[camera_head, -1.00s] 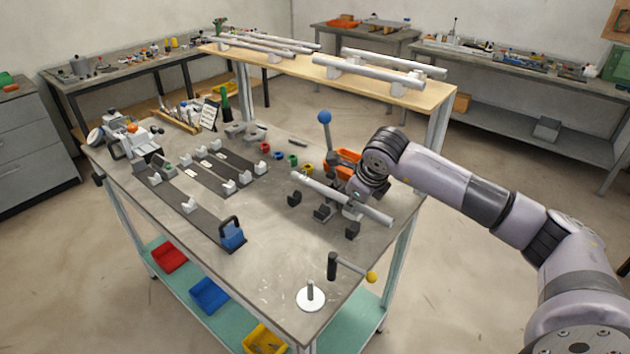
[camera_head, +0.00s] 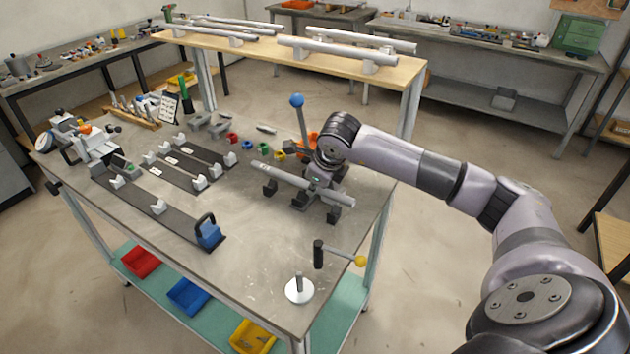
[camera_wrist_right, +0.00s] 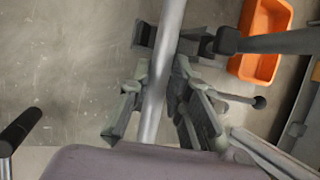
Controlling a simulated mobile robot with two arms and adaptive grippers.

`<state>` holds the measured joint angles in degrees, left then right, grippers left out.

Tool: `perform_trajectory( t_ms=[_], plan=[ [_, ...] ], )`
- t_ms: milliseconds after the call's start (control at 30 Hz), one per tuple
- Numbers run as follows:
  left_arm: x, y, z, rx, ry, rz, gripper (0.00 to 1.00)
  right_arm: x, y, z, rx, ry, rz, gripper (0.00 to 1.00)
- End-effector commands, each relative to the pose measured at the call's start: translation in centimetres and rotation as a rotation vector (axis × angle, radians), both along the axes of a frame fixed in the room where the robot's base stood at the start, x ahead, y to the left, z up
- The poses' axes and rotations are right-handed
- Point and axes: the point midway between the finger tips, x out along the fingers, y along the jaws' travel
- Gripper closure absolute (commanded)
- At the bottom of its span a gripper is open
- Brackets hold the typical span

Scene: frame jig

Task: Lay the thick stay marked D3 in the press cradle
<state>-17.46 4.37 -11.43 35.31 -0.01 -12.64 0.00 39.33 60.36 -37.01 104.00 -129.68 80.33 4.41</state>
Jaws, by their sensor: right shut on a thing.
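My right gripper (camera_head: 316,184) is shut on a thick light-grey stay (camera_head: 285,177) near its right part. The stay is roughly level and runs slantwise over a row of dark blocks of the press cradle (camera_head: 270,187). In the right wrist view the stay (camera_wrist_right: 170,25) passes between the fingers (camera_wrist_right: 157,92) and across a dark block (camera_wrist_right: 145,36). I cannot tell whether it touches the blocks. No marking on it is readable. A lever with a blue ball (camera_head: 297,100) stands behind the cradle. My left gripper is out of view.
A post with a yellow-knobbed handle (camera_head: 319,254) and a white disc with a peg (camera_head: 299,290) stand at the front. Dark strips with light supports (camera_head: 158,207) lie left. More tubes (camera_head: 340,51) rest on a rear wooden table. An orange bin (camera_wrist_right: 262,40) is near the gripper.

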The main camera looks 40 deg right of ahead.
Motion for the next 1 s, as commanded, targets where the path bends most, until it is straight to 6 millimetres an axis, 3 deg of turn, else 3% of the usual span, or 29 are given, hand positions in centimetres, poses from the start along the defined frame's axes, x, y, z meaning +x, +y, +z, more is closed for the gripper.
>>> perform_trajectory(
  t_ms=[433,867,900,1000],
  plan=[
    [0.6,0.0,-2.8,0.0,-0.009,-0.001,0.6,0.0,0.0,-3.9,0.001,-0.001,-0.001,1.0],
    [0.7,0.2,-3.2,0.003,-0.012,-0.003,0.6,0.0,0.0,-4.3,0.0,-0.001,-0.001,1.0],
    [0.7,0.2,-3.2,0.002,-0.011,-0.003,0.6,0.0,0.0,-4.3,0.001,-0.001,-0.001,0.82],
    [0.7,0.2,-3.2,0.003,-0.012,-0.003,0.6,0.0,0.0,-4.3,0.001,-0.001,-0.001,0.75]
  ],
)
